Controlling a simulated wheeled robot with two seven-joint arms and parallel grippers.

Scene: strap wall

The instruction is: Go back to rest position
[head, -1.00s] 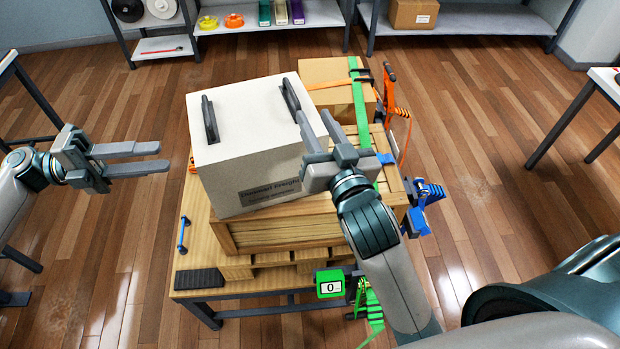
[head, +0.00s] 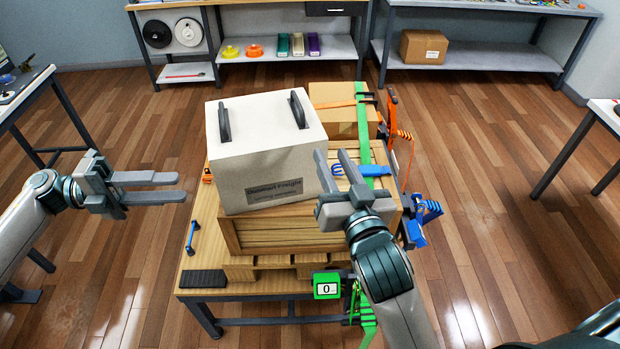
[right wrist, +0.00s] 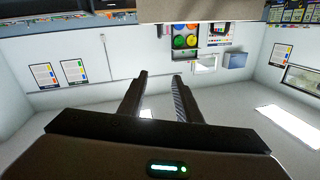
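My left gripper (head: 150,190) is at the left, over the floor beside the bench. Its two fingers are apart with nothing between them. My right gripper (head: 333,172) is in front of the white box's right side, over the wooden crate (head: 285,237). Its fingers are apart and empty, and they also show apart in the right wrist view (right wrist: 158,92). The white box (head: 260,150) with two black handles and a label sits on the crate. A cardboard box (head: 335,95) stands behind it. I cannot tell whether the right gripper touches anything.
The wooden bench (head: 200,245) carries the load. A green strap (head: 363,130), an orange strap (head: 335,104) and blue ratchet (head: 425,212) are on the right. Side tables stand left (head: 30,90) and right (head: 608,108). Shelves line the back.

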